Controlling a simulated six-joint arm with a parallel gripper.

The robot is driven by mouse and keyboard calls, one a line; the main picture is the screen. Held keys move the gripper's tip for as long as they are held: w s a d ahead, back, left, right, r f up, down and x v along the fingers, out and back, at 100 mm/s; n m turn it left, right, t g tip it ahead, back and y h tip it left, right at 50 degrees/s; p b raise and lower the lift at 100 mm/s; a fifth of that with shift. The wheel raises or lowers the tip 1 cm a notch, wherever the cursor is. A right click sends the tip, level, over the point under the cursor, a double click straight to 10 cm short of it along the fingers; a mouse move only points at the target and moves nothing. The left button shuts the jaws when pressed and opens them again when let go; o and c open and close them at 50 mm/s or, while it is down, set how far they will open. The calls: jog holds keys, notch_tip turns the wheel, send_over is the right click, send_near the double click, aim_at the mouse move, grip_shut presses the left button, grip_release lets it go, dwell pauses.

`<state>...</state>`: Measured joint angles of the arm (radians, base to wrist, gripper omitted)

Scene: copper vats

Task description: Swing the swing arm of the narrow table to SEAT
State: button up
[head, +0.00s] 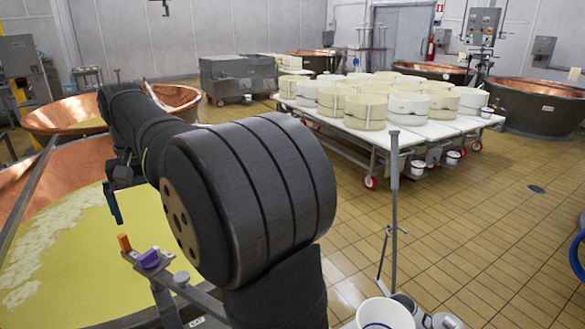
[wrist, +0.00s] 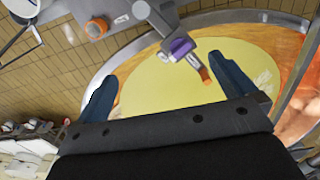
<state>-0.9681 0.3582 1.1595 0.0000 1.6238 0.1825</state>
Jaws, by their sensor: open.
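The narrow table (head: 215,305) shows at the bottom of the head view, partly hidden by my arm. A grey bar with a purple block (head: 150,258) and an orange end piece (head: 124,243) reaches out from it and looks like the swing arm. In the wrist view the bar (wrist: 160,15) comes from the top, with its purple block (wrist: 182,47) and orange end (wrist: 204,75) between and beyond my fingers. My gripper (wrist: 162,70) is open and empty, its two blue fingers apart. One finger shows above the orange piece in the head view. The labels are too small to read surely.
A copper vat (head: 60,235) with yellow contents lies beneath and left of the bar. A white bucket (head: 385,313) and an upright pole (head: 394,200) stand right of my arm. A table (head: 370,140) with white moulds stands behind. The tiled floor at right is mostly clear.

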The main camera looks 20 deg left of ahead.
jog(key=c, duration=1.3)
jog(key=n+g+y, duration=0.2)
jog(key=n+y, duration=0.2)
jog(key=n, duration=0.9)
send_near(122, 235)
jog(key=x, duration=1)
jog(key=shift+s+f, duration=0.1)
jog(key=shift+f, duration=0.2)
jog(key=shift+c, duration=0.2)
grip_shut()
